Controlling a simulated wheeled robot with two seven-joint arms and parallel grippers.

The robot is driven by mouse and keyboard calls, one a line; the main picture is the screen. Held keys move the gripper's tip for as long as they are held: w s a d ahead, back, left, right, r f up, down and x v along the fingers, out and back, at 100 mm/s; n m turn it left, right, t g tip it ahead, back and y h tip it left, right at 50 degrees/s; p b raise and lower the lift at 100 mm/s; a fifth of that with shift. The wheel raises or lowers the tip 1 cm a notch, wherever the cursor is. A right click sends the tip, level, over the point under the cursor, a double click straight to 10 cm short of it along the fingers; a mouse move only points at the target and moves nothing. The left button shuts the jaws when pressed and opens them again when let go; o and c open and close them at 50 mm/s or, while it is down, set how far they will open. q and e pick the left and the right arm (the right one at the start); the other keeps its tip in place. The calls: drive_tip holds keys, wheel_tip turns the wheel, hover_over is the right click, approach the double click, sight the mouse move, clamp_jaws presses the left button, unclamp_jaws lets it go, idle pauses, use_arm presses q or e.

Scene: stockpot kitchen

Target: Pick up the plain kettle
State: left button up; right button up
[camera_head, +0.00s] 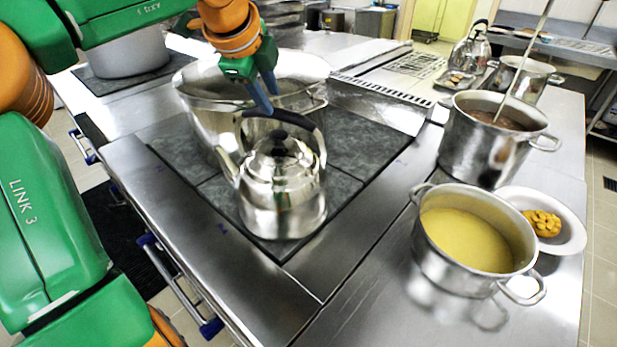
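A shiny, undecorated steel kettle (283,192) with a black arched handle and black lid knob stands upright on the dark cooktop tiles, spout to the left. My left gripper (267,103) points down from above, its two blue fingers spread a little apart, with the fingertips at the top left of the handle. I cannot tell whether they touch the handle. A second steel kettle (470,53) stands far off at the back right; its details are too small to tell. My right gripper is not in view.
A large steel pot (205,112) stands close behind the kettle. To the right are a pot of yellow soup (437,262), a pot of brown liquid (465,147) with a ladle, and a white plate (570,232) of yellow food. The steel counter in front of the kettle is clear.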

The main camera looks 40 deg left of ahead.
use_arm(q)
drive_tip(key=p+x, duration=0.1)
drive_tip(key=x, duration=0.1)
drive_tip(key=s+p+x, duration=0.1)
drive_tip(key=x, duration=0.2)
drive_tip(key=shift+w+a+f, duration=0.15)
drive_tip(key=shift+a+f, duration=0.15)
drive_tip(key=shift+f, duration=0.2)
drive_tip(key=shift+w+f, duration=0.1)
drive_tip(key=shift+w, duration=0.1)
drive_tip(key=shift+s, duration=0.15)
clamp_jaws()
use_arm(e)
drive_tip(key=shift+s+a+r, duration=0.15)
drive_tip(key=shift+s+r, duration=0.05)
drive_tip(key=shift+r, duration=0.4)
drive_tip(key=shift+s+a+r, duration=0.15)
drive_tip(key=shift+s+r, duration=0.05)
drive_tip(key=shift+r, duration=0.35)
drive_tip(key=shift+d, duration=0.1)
use_arm(q)
drive_tip(key=shift+w+a+r, duration=0.1)
drive_tip(key=shift+w+r, duration=0.1)
drive_tip(key=shift+r, duration=0.05)
drive_tip(key=shift+a, duration=0.1)
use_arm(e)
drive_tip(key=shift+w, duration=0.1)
